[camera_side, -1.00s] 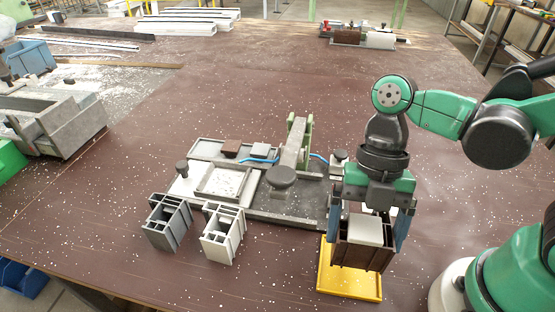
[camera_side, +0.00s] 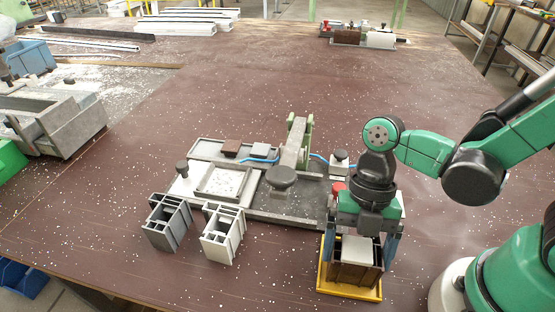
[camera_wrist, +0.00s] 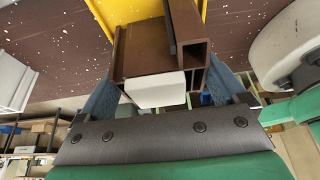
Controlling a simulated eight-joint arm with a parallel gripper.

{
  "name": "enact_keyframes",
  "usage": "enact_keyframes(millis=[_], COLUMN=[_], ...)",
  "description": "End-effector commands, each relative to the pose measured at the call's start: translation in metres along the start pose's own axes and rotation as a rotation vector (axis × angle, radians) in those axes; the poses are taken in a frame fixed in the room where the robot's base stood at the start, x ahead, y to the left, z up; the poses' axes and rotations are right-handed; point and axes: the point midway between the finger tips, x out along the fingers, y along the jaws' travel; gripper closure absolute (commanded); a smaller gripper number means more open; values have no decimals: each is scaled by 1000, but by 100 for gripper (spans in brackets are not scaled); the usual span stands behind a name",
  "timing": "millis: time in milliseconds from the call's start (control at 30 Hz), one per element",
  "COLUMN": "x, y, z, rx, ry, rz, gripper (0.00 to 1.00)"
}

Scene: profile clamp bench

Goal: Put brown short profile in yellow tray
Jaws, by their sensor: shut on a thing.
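The brown short profile (camera_side: 347,274) is between the blue fingers of my gripper (camera_side: 358,250), which is shut on it. The profile is upright, within the outline of the yellow tray (camera_side: 349,293) in the side view. I cannot tell whether its lower end touches the tray floor. In the wrist view, the brown profile (camera_wrist: 147,50) stands between the fingers (camera_wrist: 165,92), with the yellow tray (camera_wrist: 115,10) beyond it. A pale block (camera_wrist: 155,89) shows at the profile's near end, between the fingers.
A grey profile (camera_side: 168,221) and a white profile (camera_side: 222,232) stand left of the tray. The clamp fixture (camera_side: 285,203) with its black knob (camera_side: 281,177) lies behind, close to my gripper. A red button (camera_side: 338,187) sits just behind it. The front left of the table is clear.

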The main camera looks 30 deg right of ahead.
Motion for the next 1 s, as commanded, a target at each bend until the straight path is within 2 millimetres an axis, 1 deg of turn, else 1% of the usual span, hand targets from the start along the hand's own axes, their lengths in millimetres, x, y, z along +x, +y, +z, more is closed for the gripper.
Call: enact_keyframes(millis=[33,67,100,367,533,767,1000], x=[2,2,2,1,-7,-36,-72], y=[0,0,0,0,0,0,0], z=[1,1,1,0,0,0,0], rx=[0,0,0,0,1,3,2], ry=[0,0,0,0,0,0,0], rz=[0,0,0,0,0,1,1], gripper=[62,6,0,0,0,0,0])
